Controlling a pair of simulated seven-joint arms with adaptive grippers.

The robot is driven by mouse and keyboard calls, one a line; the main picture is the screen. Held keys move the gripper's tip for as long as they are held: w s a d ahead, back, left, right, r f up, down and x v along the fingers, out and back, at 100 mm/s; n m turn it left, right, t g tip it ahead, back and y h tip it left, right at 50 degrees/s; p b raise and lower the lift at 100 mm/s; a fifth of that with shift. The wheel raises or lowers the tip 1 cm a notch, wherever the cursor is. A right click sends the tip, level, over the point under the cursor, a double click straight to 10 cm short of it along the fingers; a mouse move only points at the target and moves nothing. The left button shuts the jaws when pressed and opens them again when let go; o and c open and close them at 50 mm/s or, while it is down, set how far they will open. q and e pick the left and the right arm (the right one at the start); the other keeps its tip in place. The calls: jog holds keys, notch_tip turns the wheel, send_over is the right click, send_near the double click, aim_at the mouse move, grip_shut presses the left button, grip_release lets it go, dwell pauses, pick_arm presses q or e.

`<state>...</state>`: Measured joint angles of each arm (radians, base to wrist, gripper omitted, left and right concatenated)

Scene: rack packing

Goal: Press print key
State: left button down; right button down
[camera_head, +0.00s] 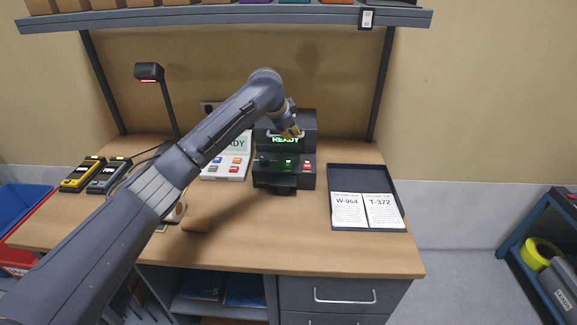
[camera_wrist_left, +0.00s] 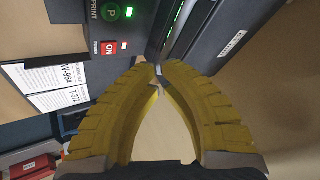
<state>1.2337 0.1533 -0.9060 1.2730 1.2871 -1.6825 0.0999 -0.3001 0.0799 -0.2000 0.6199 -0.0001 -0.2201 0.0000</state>
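The black label printer (camera_head: 285,179) stands at the back middle of the desk, its small screen reading READY. The print key also shows small in the head view (camera_head: 288,162). My left gripper (camera_head: 292,132) is over the upper part of the printer. In the left wrist view its yellow fingertips (camera_wrist_left: 158,70) meet or nearly meet, with nothing between them, apart from the key. My right gripper is out of view.
A red ON power switch (camera_wrist_left: 109,48) is close to the print key. A white panel (camera_head: 228,168) with coloured keys stands left of the printer, partly behind my arm. A dark tray (camera_head: 361,178) with two packing slips is at right. Handheld devices (camera_head: 108,176) lie at far left.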

aim_at(291, 164)
pick_arm(q)
jog(key=shift+f, duration=4.35)
jog(key=shift+f, duration=0.15)
jog(key=shift+f, duration=0.3)
jog(key=shift+f, duration=0.4)
jog(key=shift+r, duration=0.85)
jog(key=shift+r, duration=2.5)
